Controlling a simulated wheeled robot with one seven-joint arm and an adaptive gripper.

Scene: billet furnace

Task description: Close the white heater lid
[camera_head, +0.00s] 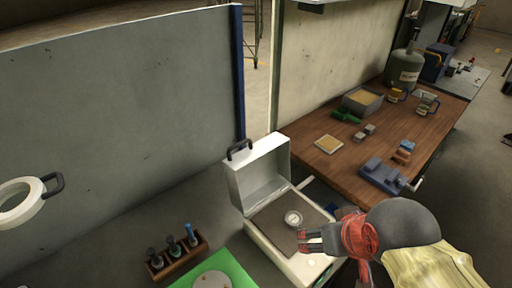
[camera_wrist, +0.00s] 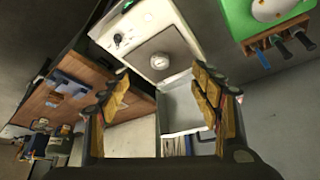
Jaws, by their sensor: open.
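The white heater (camera_head: 289,252) stands at the lower middle of the head view, and its white lid (camera_head: 259,172) is open and upright at the back, with a dark handle (camera_head: 239,149) on top. A round metal piece (camera_head: 293,219) lies on the heater's dark plate (camera_head: 278,231). My gripper (camera_head: 306,240) is open and empty, over the right front part of the heater in the head view. In the wrist view, my gripper (camera_wrist: 165,92) has its fingers spread, with the lid (camera_wrist: 183,106) between and beyond them and the heater body (camera_wrist: 135,30) above.
A wooden workbench (camera_head: 318,171) with a vise (camera_head: 384,174), a bin (camera_head: 362,101) and small blocks stands at the right. A wooden rack of tools (camera_head: 176,258) and a green mat (camera_head: 235,270) lie left of the heater. A grey panel (camera_head: 110,110) stands behind.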

